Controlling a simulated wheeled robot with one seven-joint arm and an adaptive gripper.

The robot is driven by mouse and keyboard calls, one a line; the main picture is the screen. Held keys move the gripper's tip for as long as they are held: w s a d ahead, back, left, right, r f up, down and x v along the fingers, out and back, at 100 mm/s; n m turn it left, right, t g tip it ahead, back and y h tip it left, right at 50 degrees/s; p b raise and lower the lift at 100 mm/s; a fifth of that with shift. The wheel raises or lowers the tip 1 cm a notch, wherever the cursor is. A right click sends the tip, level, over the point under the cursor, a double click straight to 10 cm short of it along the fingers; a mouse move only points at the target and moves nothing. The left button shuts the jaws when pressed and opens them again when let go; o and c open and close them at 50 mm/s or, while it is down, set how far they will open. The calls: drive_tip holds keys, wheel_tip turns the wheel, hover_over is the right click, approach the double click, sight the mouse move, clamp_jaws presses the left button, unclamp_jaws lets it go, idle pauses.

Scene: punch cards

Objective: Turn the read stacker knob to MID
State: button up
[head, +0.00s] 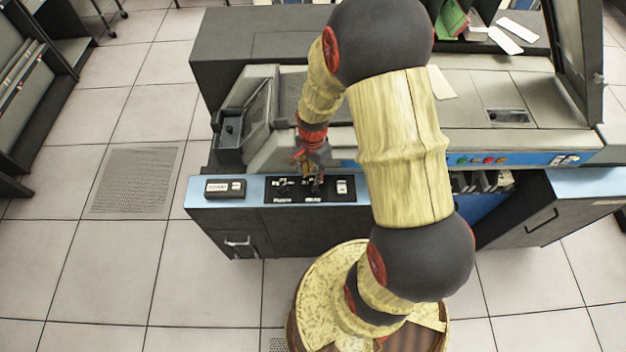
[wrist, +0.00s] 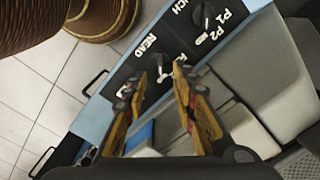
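The read stacker knob (wrist: 160,62) is a small dark knob on the black control panel (wrist: 140,62), beside the white word READ in the wrist view. My gripper (wrist: 160,76) is open, with its two yellow-and-dark fingers on either side of the knob. Whether the fingertips touch it I cannot tell. The position labels beside this knob are mostly hidden by the right finger, so its setting cannot be read. In the head view my gripper (head: 313,182) is low over the panel and covers most of the knob.
The punch knob (wrist: 208,18), with P1 and P2 labels, is close by on the same panel. In the head view a white switch (head: 342,187) is just right of my gripper and a small labelled box (head: 225,188) is at the left. The grey machine body rises behind.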

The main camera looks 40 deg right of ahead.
wheel_tip(320, 180, up, 5)
drive_tip(key=shift+r, duration=0.15)
idle(0.6)
drive_tip(key=s+a+r+n+t, duration=0.2)
drive_tip(key=s+a+r+n, duration=0.2)
drive_tip(key=r, duration=0.5)
drive_tip(key=s+a+r+n+t, duration=0.1)
drive_tip(key=s+a+r+n, duration=0.3)
drive_tip(key=r, duration=0.6)
drive_tip(key=s+a+r+n+t, duration=0.2)
drive_tip(key=s+a+r+n, duration=0.2)
drive_tip(key=r+n, duration=0.3)
wheel_tip(320, 180, up, 3)
drive_tip(key=shift+s+a+f+n+t, duration=0.2)
drive_tip(key=shift+s+a+n+t, duration=0.1)
drive_tip(key=shift+a+n, duration=0.15)
